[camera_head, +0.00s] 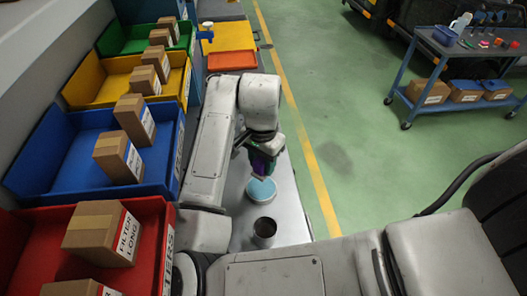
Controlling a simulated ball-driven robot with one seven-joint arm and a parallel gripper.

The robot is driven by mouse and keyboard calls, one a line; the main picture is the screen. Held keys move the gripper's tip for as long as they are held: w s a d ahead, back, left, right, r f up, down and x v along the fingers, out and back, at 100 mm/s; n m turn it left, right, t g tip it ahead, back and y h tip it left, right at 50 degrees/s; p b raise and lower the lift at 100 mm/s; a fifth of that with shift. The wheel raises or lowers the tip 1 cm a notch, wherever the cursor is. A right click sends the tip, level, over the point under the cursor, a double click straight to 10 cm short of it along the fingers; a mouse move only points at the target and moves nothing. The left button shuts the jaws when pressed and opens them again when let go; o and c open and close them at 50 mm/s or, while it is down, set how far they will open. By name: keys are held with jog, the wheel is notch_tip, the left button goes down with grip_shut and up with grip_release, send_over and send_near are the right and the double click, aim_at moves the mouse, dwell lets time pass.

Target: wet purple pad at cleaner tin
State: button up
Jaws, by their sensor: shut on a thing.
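A purple pad (260,164) is held in my gripper (262,168), which is shut on it. The pad is small in the picture and partly hidden by the gripper. A low round tin with a white rim and light blue contents (261,190) stands on the grey bench top, just below the pad in the picture. The pad seems to be over or at the tin's far edge; I cannot tell whether it touches the blue contents.
A dark open metal cup (264,234) stands on the bench nearer to me. Red, blue, yellow and green bins (40,160) with cardboard boxes line the left side. An orange tray (232,60) lies beyond. A blue-framed cart (455,60) stands far right on open green floor.

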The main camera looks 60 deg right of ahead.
jog(key=shift+a+f, duration=0.2)
jog(key=shift+f, duration=0.05)
jog(key=shift+f+b, duration=2.45)
jog(key=shift+f, duration=0.35)
jog(key=shift+f+b, duration=0.35)
jog(key=shift+f, duration=0.25)
jog(key=shift+r, duration=0.15)
jog(key=shift+r+p, duration=3)
jog(key=shift+r, duration=0.45)
